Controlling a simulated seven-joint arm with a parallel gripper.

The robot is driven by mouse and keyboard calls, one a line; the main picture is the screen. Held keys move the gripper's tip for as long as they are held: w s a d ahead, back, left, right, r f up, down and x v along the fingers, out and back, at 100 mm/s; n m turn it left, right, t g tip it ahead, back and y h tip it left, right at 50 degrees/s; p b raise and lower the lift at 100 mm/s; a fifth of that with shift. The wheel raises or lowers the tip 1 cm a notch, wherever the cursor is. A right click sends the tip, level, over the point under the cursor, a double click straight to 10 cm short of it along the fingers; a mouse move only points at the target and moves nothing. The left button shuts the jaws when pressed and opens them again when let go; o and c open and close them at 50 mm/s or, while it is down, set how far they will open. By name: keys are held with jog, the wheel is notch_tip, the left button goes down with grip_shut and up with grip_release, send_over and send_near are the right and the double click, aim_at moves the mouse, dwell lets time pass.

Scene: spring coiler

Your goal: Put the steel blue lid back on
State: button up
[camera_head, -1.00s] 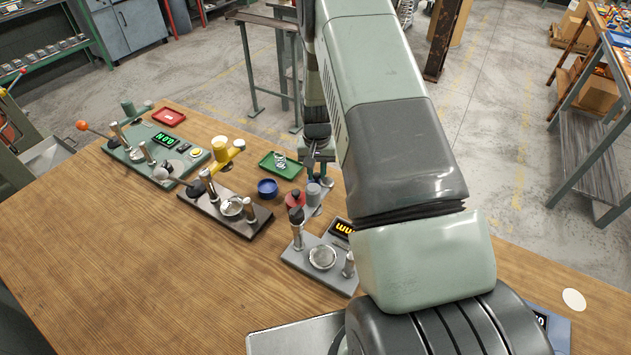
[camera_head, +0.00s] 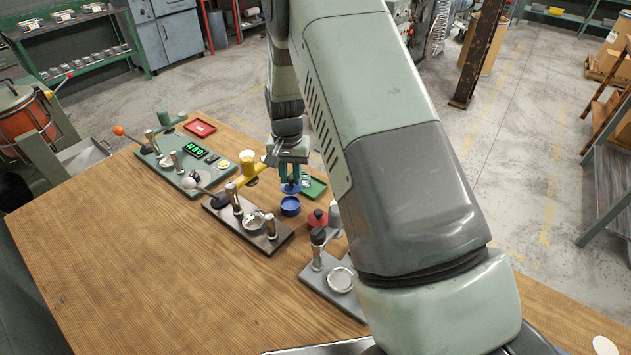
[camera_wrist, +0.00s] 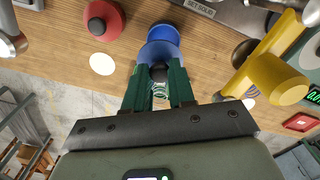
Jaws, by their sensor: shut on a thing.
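The steel blue lid (camera_head: 291,188), a flat disc, hangs under my gripper (camera_head: 290,178). In the wrist view, my gripper (camera_wrist: 158,80) is shut on the dark knob of the blue lid (camera_wrist: 158,52), between its two green fingers. A blue pot (camera_head: 290,207) stands on the wooden table just nearer the head camera than the lid. In the wrist view the blue pot (camera_wrist: 164,33) shows just beyond the lid and partly behind it. The lid looks above the table and apart from the pot; the exact gap is hard to tell.
A red pot with a dark knob (camera_head: 317,218) stands right of the blue pot. A yellow-armed device (camera_head: 249,165) rises close at left. A green tray (camera_head: 315,187) lies behind at right. Devices on a dark base (camera_head: 270,238) and a grey base (camera_head: 313,272) stand nearer. The front table is clear.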

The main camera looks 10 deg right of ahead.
aim_at(289, 186)
jog(key=shift+a+r, duration=0.1)
jog(key=shift+a, duration=0.2)
jog(key=shift+f, duration=2.6)
jog(key=shift+f, duration=0.5)
jog(key=o, duration=1.2)
jog(key=shift+r, duration=0.1)
jog(key=shift+s+r, duration=0.1)
jog(key=shift+r, duration=4)
